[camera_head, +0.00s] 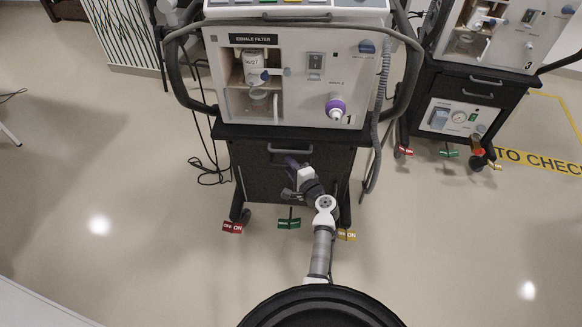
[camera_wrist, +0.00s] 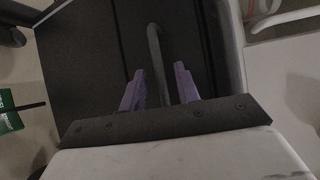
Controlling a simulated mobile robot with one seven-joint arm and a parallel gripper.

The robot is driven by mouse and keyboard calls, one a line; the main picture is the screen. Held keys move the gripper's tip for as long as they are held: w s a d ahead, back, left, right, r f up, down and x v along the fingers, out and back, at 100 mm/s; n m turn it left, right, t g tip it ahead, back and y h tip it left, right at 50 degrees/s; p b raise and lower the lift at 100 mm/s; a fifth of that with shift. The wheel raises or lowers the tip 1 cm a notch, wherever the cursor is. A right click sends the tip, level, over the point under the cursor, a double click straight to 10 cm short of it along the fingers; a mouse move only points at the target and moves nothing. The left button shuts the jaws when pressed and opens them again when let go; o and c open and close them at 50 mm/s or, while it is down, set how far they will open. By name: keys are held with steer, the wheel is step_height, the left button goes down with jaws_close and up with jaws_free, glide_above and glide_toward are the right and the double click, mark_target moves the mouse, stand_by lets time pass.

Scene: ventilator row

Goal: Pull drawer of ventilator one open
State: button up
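Ventilator one (camera_head: 290,80), marked 1, stands on a black cart in the middle of the head view. The cart's black drawer (camera_head: 250,158) looks shut, its front flush below the machine. Its grey bar handle (camera_head: 290,151) runs across the upper front. My gripper (camera_head: 291,164) is at the drawer front, just below the handle in the picture. In the wrist view, the handle bar (camera_wrist: 154,50) runs between my two open purple fingers (camera_wrist: 160,80), with a gap visible on both sides. In the head view, my wrist hides part of the drawer front.
Red (camera_head: 233,227), green (camera_head: 289,223) and yellow (camera_head: 346,235) pedals sit at the cart's base. A hose (camera_head: 378,125) hangs at its right. Ventilator three (camera_head: 500,40) stands at right on its own cart. The floor in front is clear to both sides.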

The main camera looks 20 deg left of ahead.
jaws_close()
stand_by(0.4)
